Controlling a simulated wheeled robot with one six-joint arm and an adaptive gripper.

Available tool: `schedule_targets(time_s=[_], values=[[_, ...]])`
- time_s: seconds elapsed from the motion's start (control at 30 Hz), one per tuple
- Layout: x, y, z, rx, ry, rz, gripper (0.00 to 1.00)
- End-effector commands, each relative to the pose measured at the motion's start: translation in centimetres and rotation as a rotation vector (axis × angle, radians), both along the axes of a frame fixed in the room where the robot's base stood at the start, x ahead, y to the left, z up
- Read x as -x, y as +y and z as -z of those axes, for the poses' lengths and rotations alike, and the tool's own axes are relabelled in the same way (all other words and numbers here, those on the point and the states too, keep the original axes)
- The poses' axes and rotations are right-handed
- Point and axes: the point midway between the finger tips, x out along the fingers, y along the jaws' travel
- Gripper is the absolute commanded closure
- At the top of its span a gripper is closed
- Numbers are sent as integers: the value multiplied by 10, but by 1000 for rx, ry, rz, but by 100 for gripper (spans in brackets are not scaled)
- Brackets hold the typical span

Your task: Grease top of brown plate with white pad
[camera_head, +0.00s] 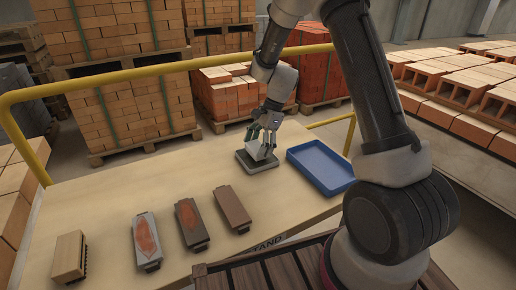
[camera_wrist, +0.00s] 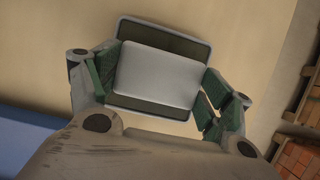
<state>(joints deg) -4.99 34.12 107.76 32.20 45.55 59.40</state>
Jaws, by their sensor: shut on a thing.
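The white pad (camera_head: 259,150) is between the fingers of my gripper (camera_head: 263,143), at a shallow grey tray (camera_head: 244,166) near the table's far side. In the wrist view the white pad (camera_wrist: 158,77) lies between the green finger pads of my gripper (camera_wrist: 158,88), over the dark green inside of the tray (camera_wrist: 188,47). I cannot tell whether the pad touches the tray. The plain brown plate (camera_head: 232,207) lies to the left and nearer; its top shows no patch. A darker brown-grey plate (camera_head: 183,214) and a light grey plate (camera_head: 139,237) each bear an orange-red patch.
A blue tray (camera_head: 322,185) stands right of the grey tray. A tan block with dark bristles (camera_head: 69,257) stands at the table's left. A yellow rail (camera_head: 120,76) runs along the far side. The table (camera_head: 130,187) behind the plates is clear.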

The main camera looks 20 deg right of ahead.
Motion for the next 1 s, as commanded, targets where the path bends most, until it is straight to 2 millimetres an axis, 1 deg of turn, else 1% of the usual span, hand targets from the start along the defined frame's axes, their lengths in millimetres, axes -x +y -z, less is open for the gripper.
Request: schedule_targets(time_s=[0.3, 0.6, 0.73, 1.0], values=[[-1, 0, -29, 0, -3, 0, 39], [0, 0, -53, 0, -2, 1, 39], [0, 0, -57, 0, -1, -1, 39], [0, 0, -57, 0, -1, 0, 39]])
